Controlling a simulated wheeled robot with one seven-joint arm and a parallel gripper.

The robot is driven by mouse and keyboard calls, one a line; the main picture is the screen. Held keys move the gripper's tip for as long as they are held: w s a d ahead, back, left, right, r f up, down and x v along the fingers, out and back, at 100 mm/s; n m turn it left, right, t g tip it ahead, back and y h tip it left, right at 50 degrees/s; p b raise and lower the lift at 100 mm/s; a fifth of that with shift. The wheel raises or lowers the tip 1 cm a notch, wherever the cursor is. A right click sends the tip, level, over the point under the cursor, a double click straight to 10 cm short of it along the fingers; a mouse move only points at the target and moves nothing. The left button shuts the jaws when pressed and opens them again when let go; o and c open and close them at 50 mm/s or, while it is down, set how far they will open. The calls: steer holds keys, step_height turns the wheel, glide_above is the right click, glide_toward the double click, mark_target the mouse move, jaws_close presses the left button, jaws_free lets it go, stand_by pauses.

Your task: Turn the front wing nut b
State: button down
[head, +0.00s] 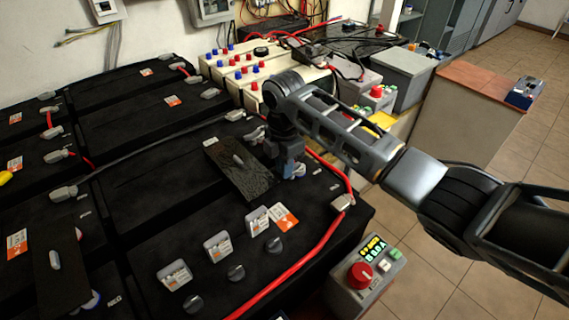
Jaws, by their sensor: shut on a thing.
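My gripper (287,170) points down at the right end of the front black battery (150,225), beside a tilted black cover plate (232,180) with a small silver handle. Its fingers are closed low over the terminal there. The front wing nut b is largely hidden by the fingers, so its angle cannot be told. A small whitish and blue part (299,170) shows just right of the fingertips. A second black cover plate (58,280) stands at the lower left, with another white and blue part (94,299) beside it.
A red cable (318,245) runs along the battery's right edge, close to my gripper. Several vent caps and grey knobs (236,272) sit in front. A control box with a red knob (360,275) stands at the lower right. Cream batteries (255,75) stand behind.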

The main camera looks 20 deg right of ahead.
steer(key=m+p, duration=0.3)
steer(key=m, duration=0.1)
steer(key=shift+w+a+r, duration=0.1)
steer(key=shift+w+r, duration=0.1)
steer(key=shift+w, duration=0.1)
steer(key=m+p, duration=0.1)
steer(key=m, duration=0.1)
steer(key=m+p, duration=0.1)
steer(key=m, duration=0.1)
steer(key=shift+w+f+m, duration=0.1)
steer(key=shift+w+m, duration=0.2)
steer(key=shift+w, duration=0.1)
steer(key=m, duration=0.1)
steer(key=m+p, duration=0.1)
steer(key=m, duration=0.2)
steer(key=shift+w+d+m, duration=0.3)
steer(key=shift+d, duration=0.1)
steer(key=shift+w+d+m+p, duration=0.1)
steer(key=shift+d+m+p, duration=0.2)
steer(key=shift+m, duration=0.65)
steer(key=shift+w+d+m+p, duration=0.1)
steer(key=shift+m+p, duration=0.25)
steer(key=shift+m, duration=0.6)
steer(key=c, duration=1.2)
jaws_free()
steer(key=shift+o, duration=0.2)
step_height(320, 180, up, 8)
steer(key=shift+f, duration=0.15)
